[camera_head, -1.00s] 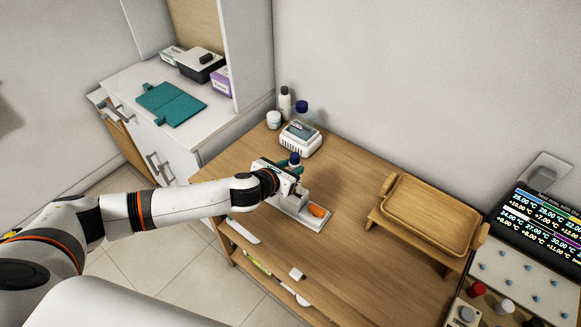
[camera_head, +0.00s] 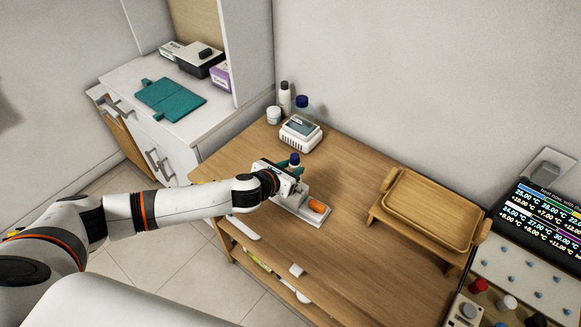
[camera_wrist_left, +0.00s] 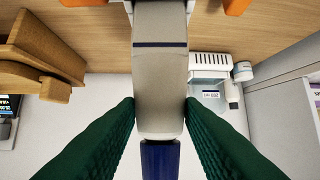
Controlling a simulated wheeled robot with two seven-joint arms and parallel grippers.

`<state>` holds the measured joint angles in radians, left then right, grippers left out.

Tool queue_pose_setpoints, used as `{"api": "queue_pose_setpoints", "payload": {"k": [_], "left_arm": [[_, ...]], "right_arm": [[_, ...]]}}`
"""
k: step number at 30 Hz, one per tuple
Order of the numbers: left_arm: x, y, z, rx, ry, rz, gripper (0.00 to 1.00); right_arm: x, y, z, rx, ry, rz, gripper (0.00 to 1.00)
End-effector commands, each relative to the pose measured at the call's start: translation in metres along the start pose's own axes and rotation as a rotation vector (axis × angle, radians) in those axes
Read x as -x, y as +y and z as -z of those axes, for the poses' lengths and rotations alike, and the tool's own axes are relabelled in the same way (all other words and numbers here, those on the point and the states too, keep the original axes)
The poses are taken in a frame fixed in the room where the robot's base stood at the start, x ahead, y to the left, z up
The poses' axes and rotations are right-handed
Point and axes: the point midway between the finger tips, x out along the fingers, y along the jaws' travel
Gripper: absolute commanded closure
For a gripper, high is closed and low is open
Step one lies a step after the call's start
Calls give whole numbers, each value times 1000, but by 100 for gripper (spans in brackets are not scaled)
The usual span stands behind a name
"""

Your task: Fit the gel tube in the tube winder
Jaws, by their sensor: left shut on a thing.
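The gel tube (camera_wrist_left: 160,75) is pale grey-white with a dark blue cap (camera_wrist_left: 160,158), which also shows in the head view (camera_head: 295,158). My left gripper (camera_wrist_left: 160,112) is shut on the tube with dark green fingers, one on each side near the cap. The tube is upright, cap up. The tube winder (camera_head: 313,219) is a white base with an orange part (camera_head: 318,206), on the wooden table just beside and below my left gripper. The tube's lower end reaches the winder's area, but my gripper hides whether it sits in the slot. My right gripper is not in view.
A white device (camera_head: 301,138), a white jar (camera_head: 273,115) and bottles (camera_head: 286,98) stand at the table's back left. A wooden tray (camera_head: 430,212) stands on the right. The table between the winder and the tray is clear.

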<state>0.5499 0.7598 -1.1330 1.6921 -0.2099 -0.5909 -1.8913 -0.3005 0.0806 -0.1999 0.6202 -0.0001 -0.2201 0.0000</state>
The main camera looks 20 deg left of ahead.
Motion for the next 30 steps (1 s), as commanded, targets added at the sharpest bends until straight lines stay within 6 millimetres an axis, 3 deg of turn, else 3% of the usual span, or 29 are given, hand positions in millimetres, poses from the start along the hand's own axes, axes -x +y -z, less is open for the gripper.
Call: {"api": "queue_pose_setpoints", "payload": {"k": [8,9,13,23,30], "left_arm": [[-4,0,-7,1,0,0,95],[-3,0,-6,1,0,0,61],[-3,0,-6,1,0,0,40],[-1,0,-6,0,-1,0,40],[30,0,-8,-1,-2,0,40]], "right_arm": [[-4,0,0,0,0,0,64],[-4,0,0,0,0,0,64],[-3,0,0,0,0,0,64],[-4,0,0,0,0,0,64],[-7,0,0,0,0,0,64]]}}
